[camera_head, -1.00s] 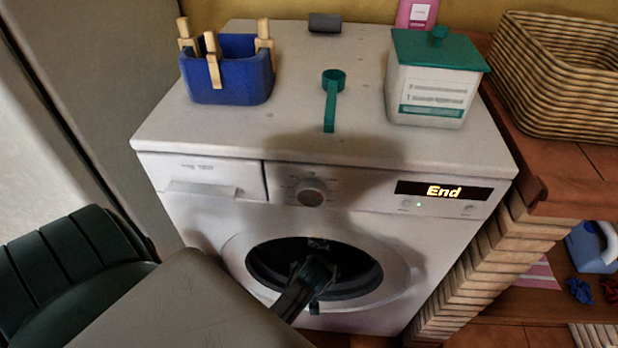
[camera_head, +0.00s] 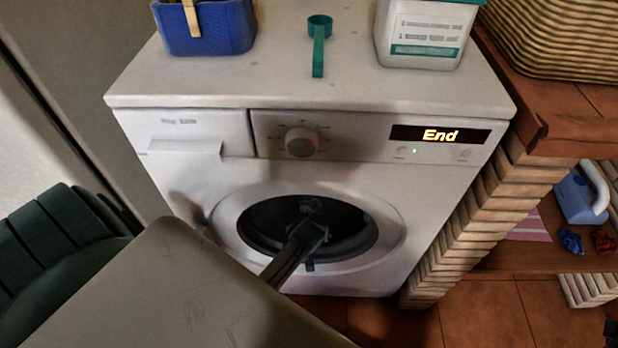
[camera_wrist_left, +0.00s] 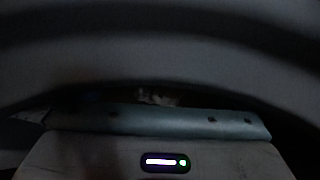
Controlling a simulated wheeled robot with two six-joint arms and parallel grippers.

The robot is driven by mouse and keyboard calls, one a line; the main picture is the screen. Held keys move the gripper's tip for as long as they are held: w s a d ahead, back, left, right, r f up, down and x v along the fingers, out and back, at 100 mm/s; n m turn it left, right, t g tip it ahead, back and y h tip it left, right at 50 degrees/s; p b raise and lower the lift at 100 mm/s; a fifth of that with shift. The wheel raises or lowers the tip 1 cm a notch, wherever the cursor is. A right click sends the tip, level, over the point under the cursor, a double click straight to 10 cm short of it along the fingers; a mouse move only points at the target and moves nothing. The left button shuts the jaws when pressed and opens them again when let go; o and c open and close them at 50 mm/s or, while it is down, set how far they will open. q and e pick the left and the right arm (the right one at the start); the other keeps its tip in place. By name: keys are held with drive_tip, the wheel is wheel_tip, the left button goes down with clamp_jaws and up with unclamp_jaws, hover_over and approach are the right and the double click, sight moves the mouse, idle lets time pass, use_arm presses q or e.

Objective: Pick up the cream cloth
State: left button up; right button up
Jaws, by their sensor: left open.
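The washing machine (camera_head: 330,134) faces me with its round door opening (camera_head: 352,238) uncovered and dark inside. My left gripper (camera_head: 310,208) reaches into this opening; its fingers are hard to make out in the dark. The left wrist view is very dark, with curved grey surfaces above and a lit strip on my own wrist below. A small, faint pale patch (camera_wrist_left: 157,97) shows just past the wrist bar there; it may be the cream cloth, but I cannot be sure. No cloth shows clearly in the head view. My right gripper is not in view.
A blue tub (camera_head: 212,28), a green scoop (camera_head: 319,45) and a white container (camera_head: 425,35) stand on the machine. A brick counter (camera_head: 460,235) with a wicker basket (camera_head: 560,45) is close on the right. A dark green slatted object (camera_head: 50,240) is at left.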

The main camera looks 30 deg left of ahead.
use_arm(q)
drive_tip(key=shift+x, duration=0.8)
